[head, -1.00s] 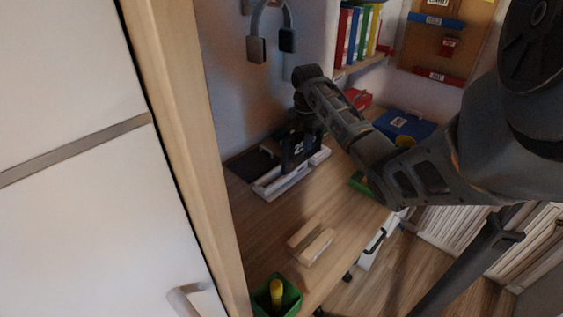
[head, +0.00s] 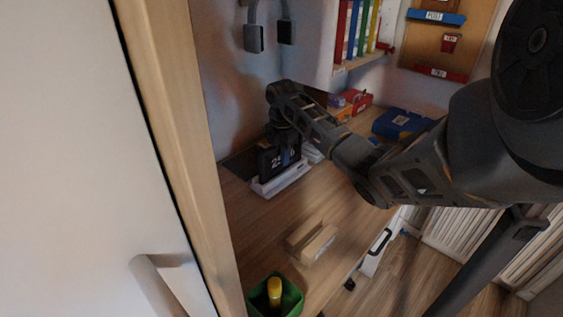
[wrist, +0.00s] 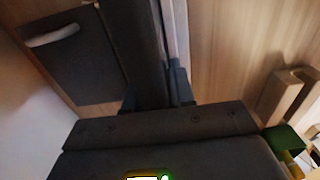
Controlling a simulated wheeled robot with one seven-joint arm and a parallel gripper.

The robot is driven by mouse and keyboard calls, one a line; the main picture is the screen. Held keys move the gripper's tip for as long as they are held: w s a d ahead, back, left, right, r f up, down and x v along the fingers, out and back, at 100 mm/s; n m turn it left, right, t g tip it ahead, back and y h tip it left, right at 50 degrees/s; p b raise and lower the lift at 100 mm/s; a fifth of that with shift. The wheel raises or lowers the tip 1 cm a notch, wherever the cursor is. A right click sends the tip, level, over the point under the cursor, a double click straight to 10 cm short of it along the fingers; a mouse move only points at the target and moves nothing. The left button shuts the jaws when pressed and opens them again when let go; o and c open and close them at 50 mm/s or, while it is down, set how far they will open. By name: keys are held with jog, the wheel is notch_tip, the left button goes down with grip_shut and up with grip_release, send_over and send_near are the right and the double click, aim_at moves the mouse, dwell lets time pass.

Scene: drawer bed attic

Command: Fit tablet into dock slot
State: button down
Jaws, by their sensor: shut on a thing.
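A wooden block holder (head: 313,243) stands on the front of the desk (head: 255,215), near a green bin (head: 290,300) with a yellow thing in it. A blue box (head: 398,123) and a red box (head: 357,100) stand behind. A white cabinet door (head: 70,150) fills the left.

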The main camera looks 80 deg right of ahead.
jog(key=shift+f, duration=0.1)
jog(key=c, duration=1)
grip_release()
jog(key=shift+o, duration=0.2)
notch_tip(320, 180, up, 12)
jog(key=shift+r+p, duration=0.15)
jog(key=shift+p, duration=0.3)
